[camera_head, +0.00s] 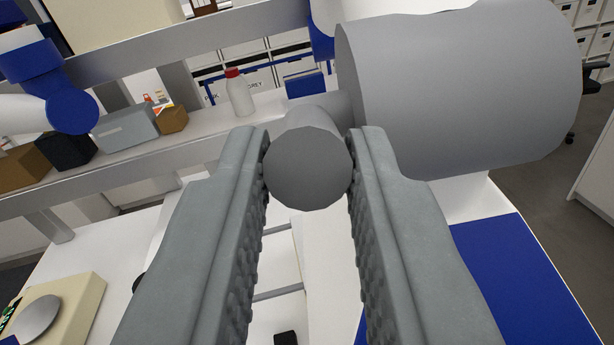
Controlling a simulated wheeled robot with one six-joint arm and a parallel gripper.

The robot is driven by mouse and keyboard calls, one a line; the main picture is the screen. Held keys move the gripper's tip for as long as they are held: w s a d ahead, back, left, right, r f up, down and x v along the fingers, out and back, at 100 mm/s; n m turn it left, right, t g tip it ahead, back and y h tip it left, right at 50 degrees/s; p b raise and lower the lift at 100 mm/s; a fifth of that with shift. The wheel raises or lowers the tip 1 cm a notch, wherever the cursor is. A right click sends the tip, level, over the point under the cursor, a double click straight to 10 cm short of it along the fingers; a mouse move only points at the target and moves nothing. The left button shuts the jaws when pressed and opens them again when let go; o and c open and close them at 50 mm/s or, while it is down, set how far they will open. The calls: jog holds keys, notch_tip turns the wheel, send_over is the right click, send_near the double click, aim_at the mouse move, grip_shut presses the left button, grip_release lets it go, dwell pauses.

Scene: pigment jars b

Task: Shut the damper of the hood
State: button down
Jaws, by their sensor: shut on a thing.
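My gripper (307,185) reaches up from the bottom of the view, with its two grey padded fingers on either side of a dark grey round knob (308,168). The fingers touch the knob left and right, near their tips. The knob sits on the end of a short grey bar that runs back toward a large light grey cylinder (450,90), which looks like the duct of the hood. The cylinder fills the upper right. The damper plate itself is not visible, and the bar's joint with the cylinder is partly hidden behind the knob.
A shelf (190,150) behind holds a white bottle with a red cap (239,92), a grey box (127,129) and brown boxes. A blue panel (530,280) lies lower right. A cream device with a round plate (55,310) stands lower left.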

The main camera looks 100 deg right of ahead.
jog(key=shift+f, duration=0.1)
jog(key=shift+a+f+g+h, duration=0.1)
jog(key=shift+f+g+h, duration=0.3)
jog(key=shift+f+h, duration=0.85)
jog(key=shift+r+h, duration=0.25)
jog(key=c, duration=1.3)
grip_release()
jog(key=v, duration=1.7)
jog(key=shift+w+a+f, duration=0.1)
jog(key=shift+a+f, duration=0.05)
jog(key=shift+a, duration=0.05)
